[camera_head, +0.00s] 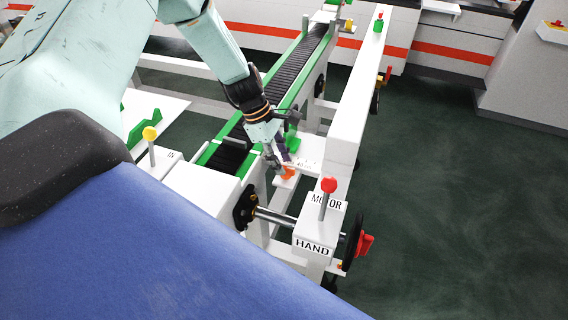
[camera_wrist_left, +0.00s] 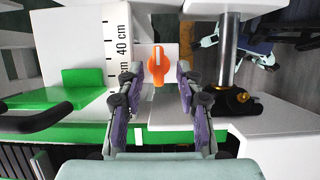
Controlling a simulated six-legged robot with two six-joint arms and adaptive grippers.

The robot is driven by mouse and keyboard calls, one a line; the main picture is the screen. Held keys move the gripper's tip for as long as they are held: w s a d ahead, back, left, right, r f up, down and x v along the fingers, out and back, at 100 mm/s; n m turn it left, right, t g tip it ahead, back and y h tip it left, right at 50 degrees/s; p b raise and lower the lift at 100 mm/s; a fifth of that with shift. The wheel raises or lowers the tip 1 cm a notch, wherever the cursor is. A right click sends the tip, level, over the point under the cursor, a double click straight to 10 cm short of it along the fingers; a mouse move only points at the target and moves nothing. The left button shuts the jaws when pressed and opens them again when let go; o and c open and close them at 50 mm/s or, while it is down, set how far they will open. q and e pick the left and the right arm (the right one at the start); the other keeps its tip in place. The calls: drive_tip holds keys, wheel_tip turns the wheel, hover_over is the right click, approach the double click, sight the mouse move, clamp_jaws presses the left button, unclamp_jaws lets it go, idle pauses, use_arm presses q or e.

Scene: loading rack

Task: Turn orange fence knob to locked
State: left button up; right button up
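The orange fence knob (camera_wrist_left: 158,66) shows in the left wrist view on a white plate beside a ruler scale. In the head view the knob (camera_head: 288,173) is small, just beside my fingertips. My left gripper (camera_wrist_left: 157,75) is open, with one purple-padded finger on each side of the knob. Gaps show between the fingers and the knob, so I see no clear contact. The left gripper (camera_head: 280,162) also shows in the head view. My right gripper is in neither view.
A green fence part (camera_wrist_left: 82,84) is nearby. In the head view, a MOTOR/HAND box (camera_head: 316,235) with a red-topped lever (camera_head: 328,186) stands close by.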

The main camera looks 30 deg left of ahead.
use_arm(q)
drive_tip(key=shift+x, duration=1)
drive_tip(key=shift+w+r, duration=0.1)
drive_tip(key=shift+a, duration=0.1)
drive_tip(key=shift+c, duration=0.3)
clamp_jaws()
